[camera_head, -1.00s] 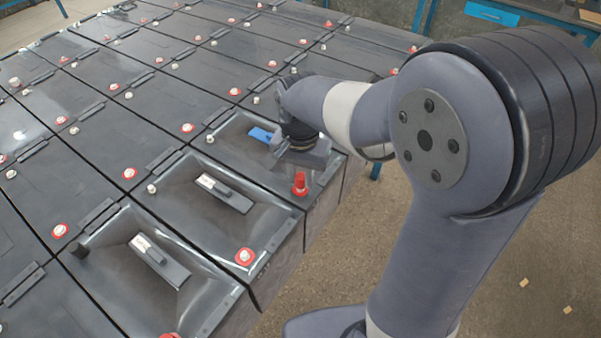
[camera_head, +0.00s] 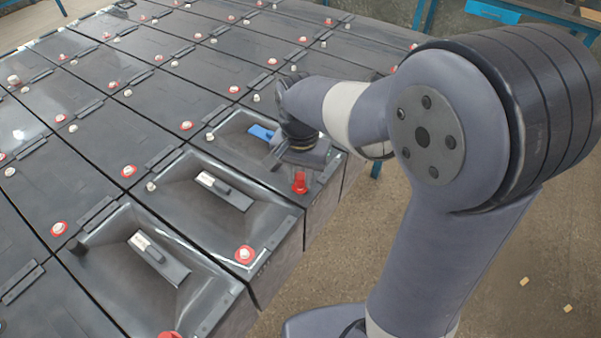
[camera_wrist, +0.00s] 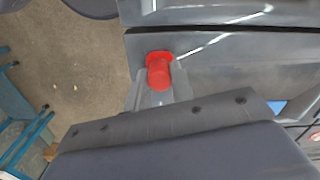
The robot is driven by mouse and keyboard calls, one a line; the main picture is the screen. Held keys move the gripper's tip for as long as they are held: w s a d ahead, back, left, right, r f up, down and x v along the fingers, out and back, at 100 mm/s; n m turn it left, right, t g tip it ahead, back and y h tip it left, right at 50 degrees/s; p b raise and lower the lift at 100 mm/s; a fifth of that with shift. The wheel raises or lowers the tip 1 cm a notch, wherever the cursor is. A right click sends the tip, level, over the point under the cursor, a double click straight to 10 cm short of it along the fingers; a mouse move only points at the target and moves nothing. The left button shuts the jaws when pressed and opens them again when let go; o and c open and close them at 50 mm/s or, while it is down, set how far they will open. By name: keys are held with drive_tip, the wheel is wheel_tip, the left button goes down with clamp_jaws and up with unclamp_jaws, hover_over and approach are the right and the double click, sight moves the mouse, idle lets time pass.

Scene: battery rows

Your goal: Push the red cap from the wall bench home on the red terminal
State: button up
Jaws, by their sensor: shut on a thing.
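The red cap (camera_head: 300,178) stands upright at the near right corner of a battery, over the spot where the red terminal sits. The terminal itself is hidden under the cap and cannot be told apart from it. My gripper (camera_head: 300,170) is above and around the cap, pointing down, shut on it. In the wrist view the red cap (camera_wrist: 159,72) shows between the grey fingers (camera_wrist: 158,92), with a wider red base at its far end. Whether the cap is fully seated cannot be told.
Battery rows with red-ringed terminals (camera_head: 244,254) and pale posts (camera_head: 151,187) fill the left. A blue-handled item (camera_head: 262,132) lies in the same battery's recess. A black cap (camera_head: 77,248) stands on a nearer battery. Blue benches (camera_head: 490,12) stand at the back. Open floor (camera_head: 520,250) lies right.

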drive_tip(key=shift+f+b, duration=0.3)
drive_tip(key=shift+f, duration=0.15)
idle(0.6)
drive_tip(key=o, duration=1)
drive_tip(key=shift+o, duration=0.6)
drive_tip(key=o, duration=0.4)
drive_tip(key=shift+r, duration=0.1)
drive_tip(key=shift+r+p, duration=3)
drive_tip(key=shift+r, duration=0.45)
